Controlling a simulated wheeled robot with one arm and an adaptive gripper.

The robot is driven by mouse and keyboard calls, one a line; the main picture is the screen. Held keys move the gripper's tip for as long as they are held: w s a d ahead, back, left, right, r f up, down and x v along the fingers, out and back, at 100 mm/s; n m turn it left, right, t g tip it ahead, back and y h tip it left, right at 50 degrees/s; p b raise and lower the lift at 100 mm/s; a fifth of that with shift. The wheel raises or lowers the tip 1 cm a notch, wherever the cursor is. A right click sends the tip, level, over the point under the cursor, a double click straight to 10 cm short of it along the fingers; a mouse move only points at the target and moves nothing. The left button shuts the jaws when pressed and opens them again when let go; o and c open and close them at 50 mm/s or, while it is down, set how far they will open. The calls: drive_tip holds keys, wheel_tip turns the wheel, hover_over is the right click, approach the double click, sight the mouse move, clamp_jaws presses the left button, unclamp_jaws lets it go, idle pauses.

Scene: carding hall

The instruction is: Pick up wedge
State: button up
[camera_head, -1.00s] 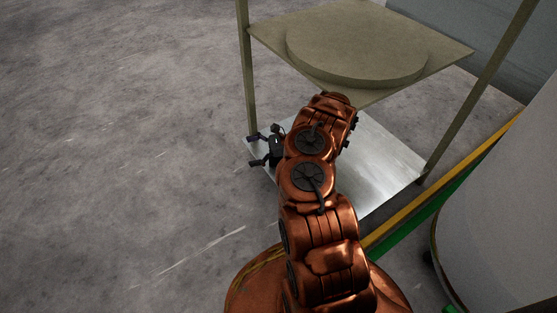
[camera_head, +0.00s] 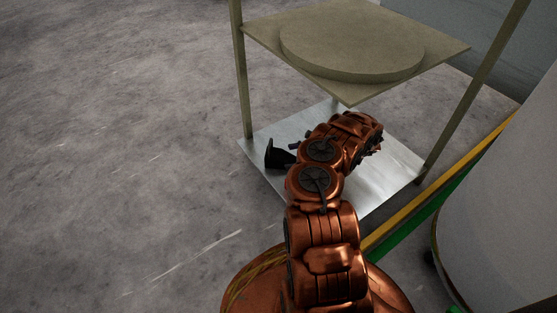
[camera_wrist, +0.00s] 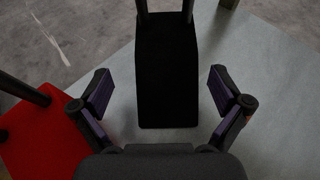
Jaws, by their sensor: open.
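A black object, which looks like the wedge (camera_head: 274,155), stands at the left corner of the lower metal shelf in the head view. In the wrist view a black long shape (camera_wrist: 167,60), apparently the same wedge, lies ahead between the fingers, with a gap on each side. My gripper (camera_wrist: 160,90) is open and empty, its purple-padded fingers spread. In the head view my gripper is mostly hidden behind my arm.
An upper shelf (camera_head: 440,52) with a round slab (camera_head: 350,40) hangs above, on posts (camera_head: 240,80). A red object (camera_wrist: 45,140) with a dark rod is at left in the wrist view.

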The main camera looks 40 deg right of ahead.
sight(278, 154)
drive_tip(key=shift+d+b+x, duration=0.15)
drive_tip(key=shift+b+x, duration=0.7)
drive_tip(key=shift+x, duration=0.5)
drive_tip(key=shift+d+b+x, duration=0.15)
drive_tip(key=shift+b+x, duration=0.65)
drive_tip(key=shift+x, duration=0.5)
drive_tip(key=shift+w, duration=0.15)
drive_tip(key=c, duration=1.9)
drive_tip(key=shift+o, duration=0.2)
drive_tip(key=shift+r+p, duration=0.55)
drive_tip(key=shift+r, duration=0.05)
wheel_tip(278, 154, up, 3)
drive_tip(key=shift+f+p, duration=0.1)
drive_tip(key=shift+p, duration=0.9)
drive_tip(key=s+d+p, duration=0.1)
drive_tip(key=s+d, duration=0.3)
drive_tip(key=s+d+p, duration=0.2)
drive_tip(key=s+d, duration=0.2)
drive_tip(key=s+d+p, duration=0.2)
drive_tip(key=s+d, duration=0.2)
drive_tip(key=s, duration=0.1)
drive_tip(key=shift+d+f, duration=0.15)
drive_tip(key=shift+f, duration=0.15)
